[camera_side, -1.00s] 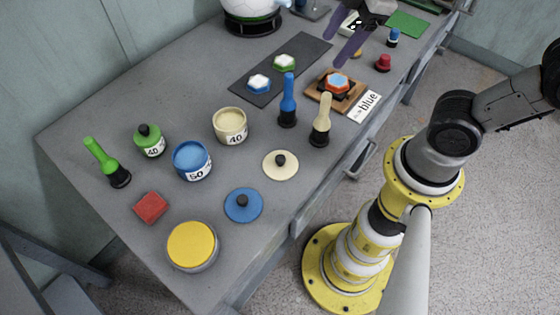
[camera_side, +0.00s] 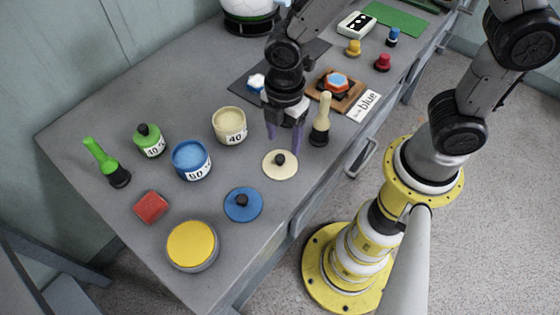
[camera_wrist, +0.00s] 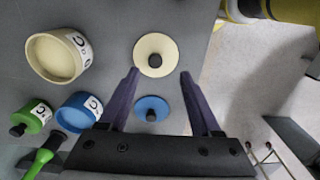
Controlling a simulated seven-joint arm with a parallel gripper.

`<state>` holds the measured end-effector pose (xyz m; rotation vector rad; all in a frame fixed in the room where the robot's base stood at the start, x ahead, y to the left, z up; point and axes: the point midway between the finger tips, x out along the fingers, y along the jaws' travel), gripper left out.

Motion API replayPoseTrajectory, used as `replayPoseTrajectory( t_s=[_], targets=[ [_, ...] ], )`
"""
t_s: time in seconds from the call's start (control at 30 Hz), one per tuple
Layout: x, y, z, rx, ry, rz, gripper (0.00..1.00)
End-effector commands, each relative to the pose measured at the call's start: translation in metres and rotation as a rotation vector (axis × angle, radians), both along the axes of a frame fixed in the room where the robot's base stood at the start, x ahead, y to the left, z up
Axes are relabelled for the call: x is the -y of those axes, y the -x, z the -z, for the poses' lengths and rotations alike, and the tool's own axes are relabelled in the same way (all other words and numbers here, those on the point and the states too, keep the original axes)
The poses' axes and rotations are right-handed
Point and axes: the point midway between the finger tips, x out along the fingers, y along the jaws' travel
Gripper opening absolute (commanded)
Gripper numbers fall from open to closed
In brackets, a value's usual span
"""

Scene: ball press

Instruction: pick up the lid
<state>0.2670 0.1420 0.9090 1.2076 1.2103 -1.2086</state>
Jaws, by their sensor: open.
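A cream lid (camera_side: 272,171) with a black knob lies flat on the table; it also shows in the wrist view (camera_wrist: 145,49), ahead of the fingers. A blue lid (camera_side: 236,211) with a black knob lies nearer the front; in the wrist view (camera_wrist: 142,104) it appears between my fingers. A green pot (camera_side: 151,148) has a green lid with a black knob on it. My gripper (camera_side: 284,144) is open and empty, its purple fingers pointing down just behind the cream lid in the side view. In the wrist view the fingers (camera_wrist: 158,73) stand apart, touching neither loose lid.
A cream pot (camera_side: 230,135) and a blue pot (camera_side: 191,172) stand open left of the lids. A cream-handled object (camera_side: 321,132) stands upright close right of my gripper. A yellow button (camera_side: 191,245) and red block (camera_side: 150,207) are at the front left.

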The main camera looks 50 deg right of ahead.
Motion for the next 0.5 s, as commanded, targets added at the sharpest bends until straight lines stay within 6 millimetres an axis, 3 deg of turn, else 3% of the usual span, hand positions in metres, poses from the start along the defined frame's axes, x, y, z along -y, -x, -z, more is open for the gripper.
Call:
replayPoseTrajectory(
  t_s=[0.27, 0.5],
  targets=[
    [0.000, -0.001, 0.021, -0.002, 0.001, 0.001, 0.65],
    [-0.003, -0.007, 0.054, -0.004, 0.002, 0.001, 0.65]
  ],
)
